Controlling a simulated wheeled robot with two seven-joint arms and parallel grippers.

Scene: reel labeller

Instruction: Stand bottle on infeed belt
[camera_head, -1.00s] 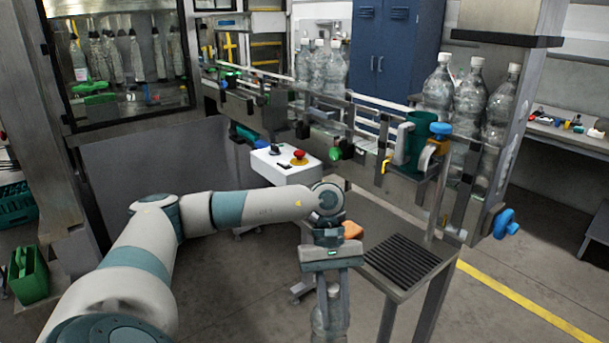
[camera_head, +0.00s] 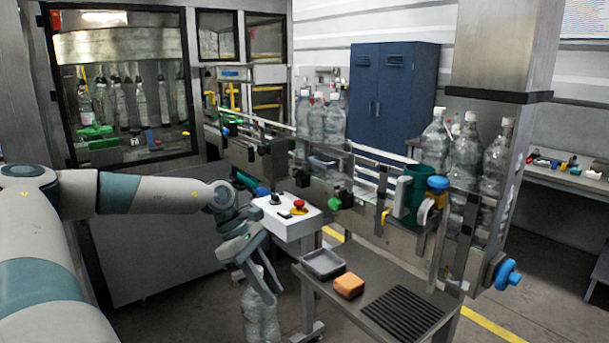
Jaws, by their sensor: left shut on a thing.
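My left gripper (camera_head: 247,262) is shut on a clear plastic bottle (camera_head: 262,312). The bottle hangs below the jaws, slightly tilted, left of the small side table and below the control box. The infeed belt (camera_head: 376,176) runs along the metal conveyor from the centre back to the right. My right gripper is not in view.
A white control box (camera_head: 286,217) with a red button juts out before the conveyor. The side table holds a grey tray (camera_head: 323,264), an orange block (camera_head: 348,286) and a black ribbed mat (camera_head: 403,313). A blue knob (camera_head: 508,273) sticks out at the conveyor's right end.

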